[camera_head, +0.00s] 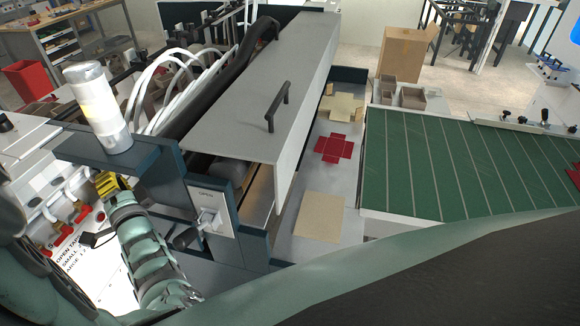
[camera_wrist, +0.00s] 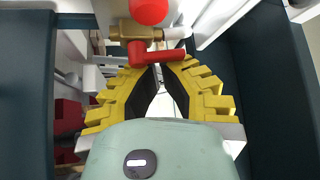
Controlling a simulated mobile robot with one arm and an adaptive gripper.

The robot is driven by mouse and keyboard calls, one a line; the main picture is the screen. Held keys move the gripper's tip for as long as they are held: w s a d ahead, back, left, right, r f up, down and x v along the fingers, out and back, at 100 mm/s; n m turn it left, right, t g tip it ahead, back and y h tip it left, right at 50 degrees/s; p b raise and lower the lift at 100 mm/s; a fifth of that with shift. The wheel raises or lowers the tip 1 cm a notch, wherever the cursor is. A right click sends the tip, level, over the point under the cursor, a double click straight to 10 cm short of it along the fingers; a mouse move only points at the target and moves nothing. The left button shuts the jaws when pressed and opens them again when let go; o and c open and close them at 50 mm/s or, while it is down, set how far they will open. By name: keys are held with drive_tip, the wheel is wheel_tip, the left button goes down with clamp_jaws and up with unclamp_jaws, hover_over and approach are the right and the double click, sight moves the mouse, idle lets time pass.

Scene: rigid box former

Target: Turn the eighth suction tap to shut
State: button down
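A row of suction taps with red handles (camera_head: 82,213) runs along the white panel at the left in the head view. My gripper (camera_head: 108,183), with yellow fingers, is at the far end of this row, beside the dark blue frame. In the wrist view a tap with a brass body (camera_wrist: 127,30) and a red lever (camera_wrist: 152,54) lies crosswise just beyond the tips of my gripper (camera_wrist: 156,68). The fingertips are together, close to the lever; whether they touch it is hidden. I cannot read which number this tap has.
Dark blue frame walls (camera_wrist: 275,90) flank my gripper closely on the right and left. A second red knob (camera_wrist: 148,10) shows past the lever. A grey switch box (camera_head: 211,208) and a white lamp post (camera_head: 97,105) stand near my arm.

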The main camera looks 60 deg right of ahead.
drive_tip(key=shift+f+n+t+b, duration=0.2)
drive_tip(key=shift+n+t+b, duration=0.15)
drive_tip(key=shift+b, duration=0.4)
drive_tip(key=n+b, duration=0.1)
drive_tip(key=b, duration=0.1)
drive_tip(key=n+t+y+b, duration=0.1)
drive_tip(key=n+b, duration=0.1)
drive_tip(key=b, duration=0.1)
drive_tip(key=n+t+b, duration=0.1)
drive_tip(key=b, duration=0.1)
drive_tip(key=shift+s+a+f+y, duration=0.2)
drive_tip(key=shift+a+y, duration=0.1)
drive_tip(key=n+y+b, duration=0.1)
drive_tip(key=n+b, duration=0.1)
drive_tip(key=n+t+y+b, duration=0.1)
drive_tip(key=n+b, duration=0.1)
drive_tip(key=a+r+n+t+y+b, duration=0.1)
drive_tip(key=n+y+b, duration=0.1)
drive_tip(key=b, duration=0.1)
drive_tip(key=shift+s+a, duration=0.1)
drive_tip(key=shift+s, duration=0.1)
drive_tip(key=shift+a, duration=0.2)
drive_tip(key=shift+f, duration=0.15)
